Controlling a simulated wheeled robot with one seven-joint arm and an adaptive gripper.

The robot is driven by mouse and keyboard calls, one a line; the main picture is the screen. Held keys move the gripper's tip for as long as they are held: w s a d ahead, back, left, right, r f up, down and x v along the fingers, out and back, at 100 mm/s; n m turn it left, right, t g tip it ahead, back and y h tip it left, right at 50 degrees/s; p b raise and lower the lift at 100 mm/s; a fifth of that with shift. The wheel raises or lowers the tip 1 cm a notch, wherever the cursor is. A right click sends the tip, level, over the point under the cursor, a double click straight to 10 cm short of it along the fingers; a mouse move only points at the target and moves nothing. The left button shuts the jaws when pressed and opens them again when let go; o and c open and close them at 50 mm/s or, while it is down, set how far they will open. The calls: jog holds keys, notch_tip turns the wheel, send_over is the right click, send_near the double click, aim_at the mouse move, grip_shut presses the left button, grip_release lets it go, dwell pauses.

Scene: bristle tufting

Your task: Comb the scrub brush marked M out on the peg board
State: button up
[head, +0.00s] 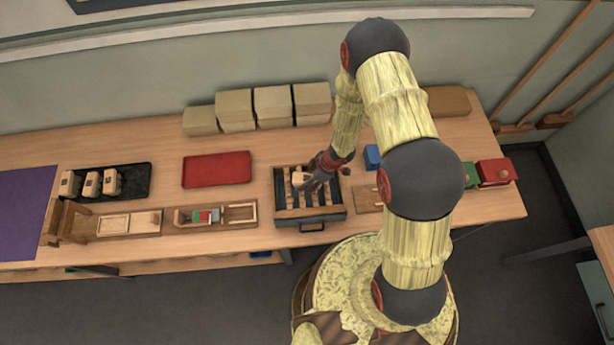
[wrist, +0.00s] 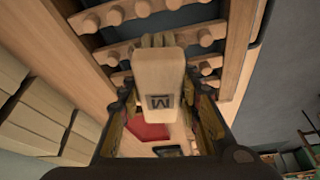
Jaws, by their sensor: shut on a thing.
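The scrub brush marked M (wrist: 160,80) is a pale wooden block with a dark M on its end. My gripper (wrist: 160,115) is shut on it, with a finger on each side. Its bristles show only as a tan fringe at the block's far end, close to the pegs in the wrist view. The peg board (wrist: 130,48) has several rows of round wooden pegs. In the head view the peg board (head: 321,213) is a dark-framed unit with a front handle, and my gripper (head: 308,180) is over its upper middle, holding the brush (head: 299,178). I cannot tell whether the bristles touch the pegs.
A black tray (head: 140,190) with several similar blocks stands at the left. A red tray (head: 217,170) lies left of the board. Cardboard boxes (head: 273,107) line the back. Wooden fixtures (head: 100,225) sit at the front left. A blue block (head: 372,157) and red box (head: 495,172) are at right.

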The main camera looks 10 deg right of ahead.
jog(key=shift+s+b, duration=0.85)
jog(key=shift+s, duration=1.25)
jog(key=shift+w+p, duration=2.8)
jog(key=shift+w, duration=0.75)
jog(key=shift+s+f+b, duration=0.2)
jog(key=shift+s+b, duration=0.15)
jog(key=shift+s, duration=0.3)
jog(key=shift+s+a+r+b, duration=0.15)
jog(key=shift+s+b, duration=0.5)
jog(key=shift+s, duration=0.8)
jog(key=shift+s+d+r+b, duration=0.15)
jog(key=shift+s+b, duration=0.45)
jog(key=shift+s, duration=0.85)
jog(key=shift+w+f+p, duration=0.1)
jog(key=shift+w+p, duration=1.15)
jog(key=shift+w, duration=0.7)
jog(key=w+r+p, duration=0.4)
jog(key=r+p, duration=0.1)
jog(key=r, duration=0.1)
jog(key=shift+p, duration=0.4)
